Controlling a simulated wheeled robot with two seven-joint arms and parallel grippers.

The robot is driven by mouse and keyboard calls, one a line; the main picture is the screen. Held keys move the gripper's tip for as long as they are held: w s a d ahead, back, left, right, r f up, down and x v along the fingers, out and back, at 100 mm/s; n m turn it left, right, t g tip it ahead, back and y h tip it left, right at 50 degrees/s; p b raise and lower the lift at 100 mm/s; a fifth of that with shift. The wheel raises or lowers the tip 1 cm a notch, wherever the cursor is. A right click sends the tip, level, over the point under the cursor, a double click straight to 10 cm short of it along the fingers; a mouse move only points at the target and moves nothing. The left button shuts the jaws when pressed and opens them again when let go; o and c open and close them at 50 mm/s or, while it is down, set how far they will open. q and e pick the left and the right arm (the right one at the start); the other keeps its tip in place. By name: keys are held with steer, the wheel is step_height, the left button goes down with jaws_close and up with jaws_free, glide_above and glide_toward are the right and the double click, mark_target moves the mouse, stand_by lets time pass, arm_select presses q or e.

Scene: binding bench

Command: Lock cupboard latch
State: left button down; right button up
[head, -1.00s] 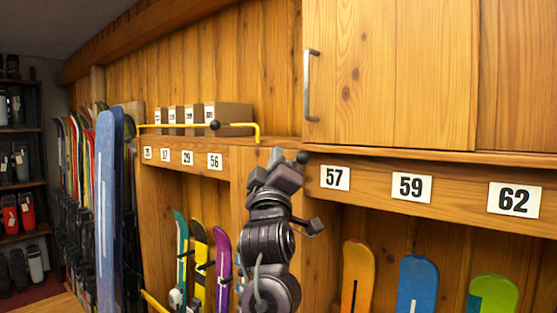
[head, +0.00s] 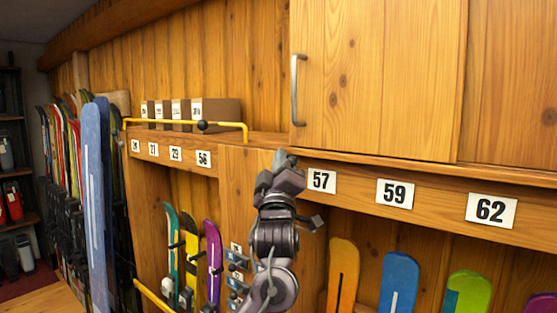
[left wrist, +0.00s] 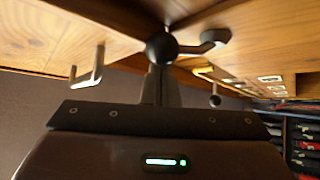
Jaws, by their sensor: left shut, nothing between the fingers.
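The wooden cupboard door (head: 375,75) shows at the upper right of the head view, with a metal handle (head: 296,90) at its left edge. The handle also shows in the left wrist view (left wrist: 88,70). The latch, a black ball knob (left wrist: 161,47) on a grey lever (left wrist: 210,41), shows in the left wrist view near the wood. My left gripper (head: 283,158) is just below the door's lower left corner and largely hides the latch in the head view. Its shut, empty fingers (left wrist: 160,82) point at the knob; whether they touch it I cannot tell. My right gripper is out of view.
A yellow rail (head: 225,125) with a black knob runs before several boxes (head: 215,110) on the shelf at left. The numbered ledge (head: 435,200) runs below the door. Snowboards (head: 398,280) stand beneath it, and skis (head: 98,190) stand at the left.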

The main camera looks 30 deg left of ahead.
arm_select(q)
steer(key=m+t+h+b, duration=0.1)
steer(key=m+h+b, duration=0.1)
steer(key=f+m+t+h+b, duration=0.1)
steer(key=m+t+h+b, duration=0.1)
steer(key=m, duration=0.1)
steer(key=d+f+m+t+h+b, duration=0.1)
steer(key=m+b, duration=0.2)
steer(key=shift+t+h, duration=0.3)
steer(key=shift+h, duration=0.1)
